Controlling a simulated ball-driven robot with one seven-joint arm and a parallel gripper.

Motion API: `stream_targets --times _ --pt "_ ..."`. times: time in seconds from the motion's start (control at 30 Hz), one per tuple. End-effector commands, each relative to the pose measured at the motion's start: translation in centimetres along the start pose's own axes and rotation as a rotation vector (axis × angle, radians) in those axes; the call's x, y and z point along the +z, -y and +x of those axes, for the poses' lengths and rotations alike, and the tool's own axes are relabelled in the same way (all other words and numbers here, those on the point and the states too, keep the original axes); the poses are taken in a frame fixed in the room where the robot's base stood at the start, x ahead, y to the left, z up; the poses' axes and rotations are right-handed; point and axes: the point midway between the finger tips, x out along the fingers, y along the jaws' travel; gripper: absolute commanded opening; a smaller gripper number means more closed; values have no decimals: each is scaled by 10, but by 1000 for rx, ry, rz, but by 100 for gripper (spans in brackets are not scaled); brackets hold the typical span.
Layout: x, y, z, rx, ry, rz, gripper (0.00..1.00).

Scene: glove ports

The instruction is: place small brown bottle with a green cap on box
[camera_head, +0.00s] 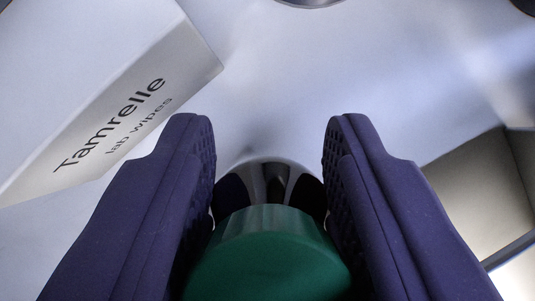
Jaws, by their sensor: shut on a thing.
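My gripper (268,150) shows as two purple fingers, one on each side of the view. It is shut on the small brown bottle, whose green cap (268,262) fills the bottom middle between the fingers. A dark, shiny part of the bottle (268,182) shows beyond the cap; the rest is hidden by the cap and fingers. A white box (140,105) printed "Tamrelle lab wipes" lies at the upper left, beyond the left finger and apart from the bottle.
A pale, smooth surface (300,75) stretches clear across the middle and upper right. A round metal edge (310,2) shows at the top. A beige opening with a dark rim (490,190) is at the right.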

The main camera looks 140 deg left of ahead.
Motion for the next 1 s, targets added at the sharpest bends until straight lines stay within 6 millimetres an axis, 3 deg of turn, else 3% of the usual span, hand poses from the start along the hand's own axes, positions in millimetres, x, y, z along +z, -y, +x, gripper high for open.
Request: stream_targets --times 0.03,0.37,0.4,0.5,0.83,1.0 --pt "5 0 8 0 0 2 0" --pt "5 0 8 0 -1 0 0" --pt "5 0 9 0 0 0 42" --pt "5 0 8 0 -1 0 64" --pt "3 0 5 -1 -1 0 65" --pt "0 1 -22 -2 -2 -2 65"
